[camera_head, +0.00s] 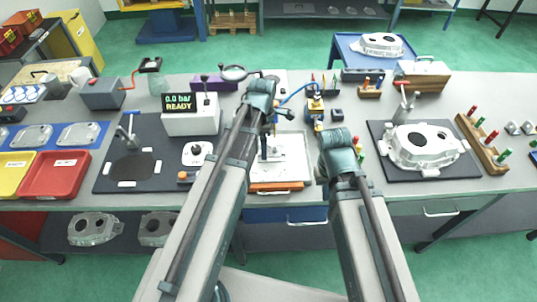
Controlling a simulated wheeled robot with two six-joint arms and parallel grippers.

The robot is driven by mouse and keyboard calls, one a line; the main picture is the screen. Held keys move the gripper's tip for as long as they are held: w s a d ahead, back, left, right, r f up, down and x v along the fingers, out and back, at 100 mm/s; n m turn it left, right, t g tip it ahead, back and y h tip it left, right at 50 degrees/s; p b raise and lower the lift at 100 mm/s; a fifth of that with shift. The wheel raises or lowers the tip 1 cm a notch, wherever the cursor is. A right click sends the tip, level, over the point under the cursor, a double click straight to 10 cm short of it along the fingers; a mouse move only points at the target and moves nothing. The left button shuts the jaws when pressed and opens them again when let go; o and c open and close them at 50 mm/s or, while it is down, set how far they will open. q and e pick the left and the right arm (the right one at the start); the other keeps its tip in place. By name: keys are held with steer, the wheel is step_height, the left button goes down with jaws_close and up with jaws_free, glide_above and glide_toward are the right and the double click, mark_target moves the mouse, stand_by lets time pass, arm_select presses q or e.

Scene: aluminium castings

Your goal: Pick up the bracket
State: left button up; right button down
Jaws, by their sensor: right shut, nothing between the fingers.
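No part stands out clearly as the bracket, so I cannot tell which one it is. A large silver casting (422,145) with round openings lies on a dark mat at the right. A shallow white tray (296,172) lies at the front middle of the bench, with small parts in it that I cannot make out. My right gripper (357,150) is small and partly hidden at the end of its arm, right of the tray; it is shut and empty. My left arm reaches over the bench above the tray; its fingers are too unclear to read.
A grey box reading "0.0 bar READY" (191,120) stands left of my left arm. Red (56,189) and yellow (13,187) bins sit at the front left. More castings (92,229) lie on the lower shelf.

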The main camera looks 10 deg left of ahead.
arm_select(q)
steer(key=shift+f+b, duration=0.5)
steer(key=shift+f, duration=0.45)
steer(key=shift+r, duration=0.1)
steer(key=shift+c, duration=0.3)
jaws_close()
